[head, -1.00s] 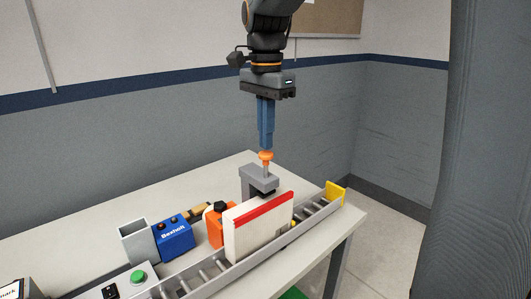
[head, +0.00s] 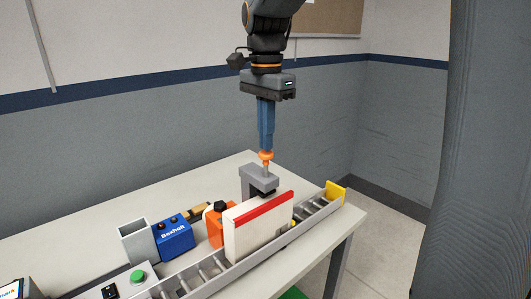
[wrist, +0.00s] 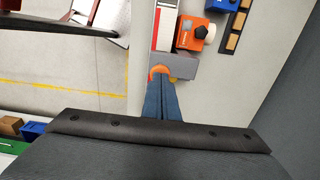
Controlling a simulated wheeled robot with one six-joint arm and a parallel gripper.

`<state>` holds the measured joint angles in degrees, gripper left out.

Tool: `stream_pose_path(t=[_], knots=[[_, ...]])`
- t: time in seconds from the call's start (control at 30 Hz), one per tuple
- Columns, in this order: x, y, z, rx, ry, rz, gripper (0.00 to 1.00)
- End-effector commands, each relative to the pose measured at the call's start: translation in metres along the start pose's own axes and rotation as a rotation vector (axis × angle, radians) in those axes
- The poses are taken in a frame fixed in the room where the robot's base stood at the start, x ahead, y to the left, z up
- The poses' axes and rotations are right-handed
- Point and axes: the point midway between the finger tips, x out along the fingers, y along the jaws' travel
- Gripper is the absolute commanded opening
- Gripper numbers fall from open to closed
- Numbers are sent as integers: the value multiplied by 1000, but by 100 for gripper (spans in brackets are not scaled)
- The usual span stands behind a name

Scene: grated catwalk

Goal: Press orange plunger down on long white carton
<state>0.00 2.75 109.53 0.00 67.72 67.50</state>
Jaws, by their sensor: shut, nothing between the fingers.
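The orange plunger (head: 266,156) tops a thin shaft on a grey bracket (head: 258,177) beside the conveyor. My gripper (head: 266,149) is shut and empty, pointing straight down, with its blue fingertips at the plunger's top and seemingly touching it. In the wrist view the fingertips (wrist: 161,78) partly cover the orange plunger (wrist: 160,70). The long white carton (head: 259,229) with a red top stripe stands upright on the conveyor, its far end beside the bracket. The stamp's underside is mostly hidden behind the carton.
The roller conveyor (head: 208,272) ends at a yellow stop (head: 335,191). The table's back is clear.

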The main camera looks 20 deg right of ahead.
Motion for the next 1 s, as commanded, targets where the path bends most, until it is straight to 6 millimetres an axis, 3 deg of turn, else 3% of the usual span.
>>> stream_pose_path(t=[1.0], knots=[[27, 0, 0, 0, -1, 2, 0]])
